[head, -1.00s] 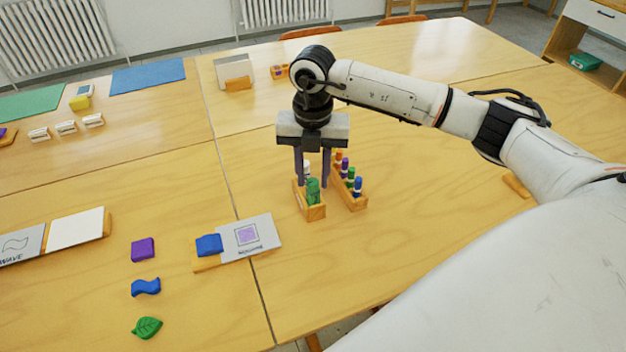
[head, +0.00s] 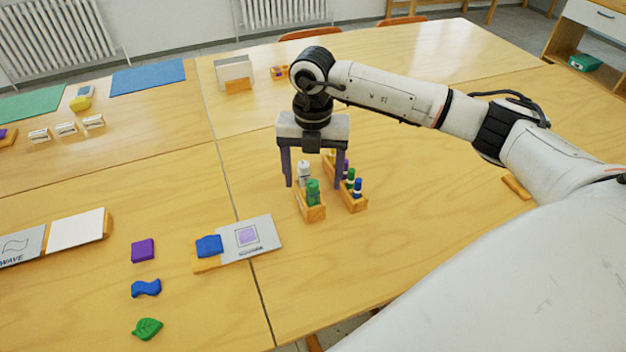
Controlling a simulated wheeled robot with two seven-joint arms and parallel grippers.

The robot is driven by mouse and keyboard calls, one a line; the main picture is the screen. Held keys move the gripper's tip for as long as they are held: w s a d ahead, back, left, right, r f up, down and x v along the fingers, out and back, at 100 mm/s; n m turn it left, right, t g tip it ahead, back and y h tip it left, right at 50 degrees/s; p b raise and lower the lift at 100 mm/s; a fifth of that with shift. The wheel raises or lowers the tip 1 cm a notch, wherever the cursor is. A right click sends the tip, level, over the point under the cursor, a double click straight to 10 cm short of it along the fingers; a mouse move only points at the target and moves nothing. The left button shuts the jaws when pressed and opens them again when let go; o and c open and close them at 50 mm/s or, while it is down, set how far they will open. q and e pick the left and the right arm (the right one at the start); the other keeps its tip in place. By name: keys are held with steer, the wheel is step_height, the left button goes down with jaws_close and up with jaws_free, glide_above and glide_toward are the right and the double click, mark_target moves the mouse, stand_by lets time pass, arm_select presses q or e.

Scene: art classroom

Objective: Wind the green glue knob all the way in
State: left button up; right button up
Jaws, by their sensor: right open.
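The green glue stick (head: 313,194) stands upright at the front of a small wooden holder (head: 316,215) near the table's middle. A white stick (head: 304,171) stands behind it in the same holder. Its knob cannot be told apart from the body at this size. My right gripper (head: 314,181) points down over the holder, open, with one dark finger on each side of the sticks. The left finger is clear of the holder; the right finger is between the two holders or just behind, and I cannot tell if it touches anything. My left gripper is out of view.
A second wooden holder (head: 355,205) with several coloured sticks stands close on the right. A grey card with a purple square (head: 262,240) and a blue block (head: 209,245) lie to the left. The table in front and to the right is clear.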

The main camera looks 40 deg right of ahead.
steer(key=shift+r+p, duration=1.5)
steer(key=shift+r, duration=1.5)
